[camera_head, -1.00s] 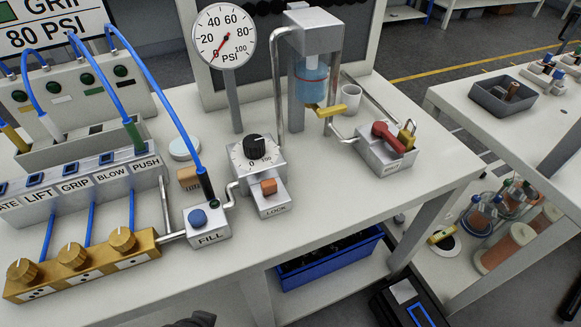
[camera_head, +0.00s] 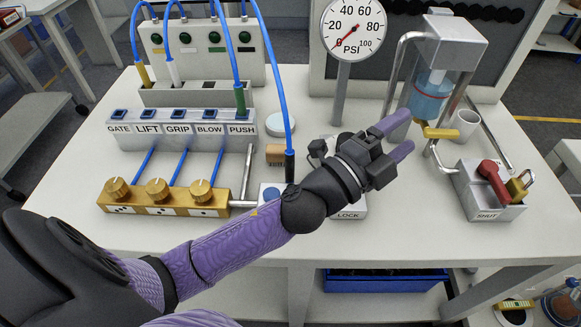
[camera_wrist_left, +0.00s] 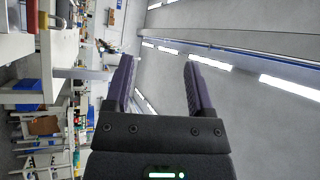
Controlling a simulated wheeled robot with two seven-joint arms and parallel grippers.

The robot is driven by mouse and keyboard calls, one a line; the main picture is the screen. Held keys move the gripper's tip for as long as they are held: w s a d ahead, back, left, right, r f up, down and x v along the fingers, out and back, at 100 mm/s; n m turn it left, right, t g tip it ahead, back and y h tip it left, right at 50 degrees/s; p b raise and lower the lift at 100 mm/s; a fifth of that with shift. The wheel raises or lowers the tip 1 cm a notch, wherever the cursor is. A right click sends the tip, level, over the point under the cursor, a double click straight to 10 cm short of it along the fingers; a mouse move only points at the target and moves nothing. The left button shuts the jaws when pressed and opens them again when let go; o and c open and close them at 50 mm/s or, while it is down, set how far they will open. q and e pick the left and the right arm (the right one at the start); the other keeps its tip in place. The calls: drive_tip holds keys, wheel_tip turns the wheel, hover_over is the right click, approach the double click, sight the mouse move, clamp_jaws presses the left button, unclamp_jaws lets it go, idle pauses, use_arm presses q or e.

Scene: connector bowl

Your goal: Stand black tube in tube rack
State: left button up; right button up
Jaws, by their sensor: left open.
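The black tube (camera_head: 290,165) is a black end on a blue hose. It stands upright at the FILL block (camera_head: 268,193), whose front my left arm partly covers. The tube rack (camera_head: 190,96) is a grey holder at the back left. Tubes with yellow, white and green ends stand in or by it. My left gripper (camera_head: 404,133) is open and empty, to the right of the black tube and above the bench, its fingers pointing right. In the left wrist view its two purple fingers (camera_wrist_left: 159,62) are apart with nothing between them. My right gripper is not in view.
A labelled button panel (camera_head: 180,127) and a brass knob block (camera_head: 165,198) stand in front of the rack. The pressure gauge (camera_head: 353,30) rises behind my gripper. A blue-liquid cylinder (camera_head: 430,95) and the SNUT block (camera_head: 490,190) are at the right.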

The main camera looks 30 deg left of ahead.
use_arm(q)
drive_tip(key=d+r+m+g+h, duration=0.2)
drive_tip(key=d+m+g+h, duration=0.35)
drive_tip(key=m+h, duration=0.4)
drive_tip(key=m+g+y, duration=1.4)
drive_tip(key=m+y, duration=0.2)
drive_tip(key=y, duration=0.2)
hover_over(290, 163)
drive_tip(key=f, duration=0.5)
drive_tip(key=w+f, duration=0.1)
drive_tip(key=f, duration=0.2)
drive_tip(key=shift+a+f, duration=0.2)
drive_tip(key=shift+f, duration=0.05)
wheel_tip(290, 163, down, 10)
drive_tip(key=shift+s+a+r+b, duration=0.1)
drive_tip(key=shift+b, duration=1.1)
clamp_jaws()
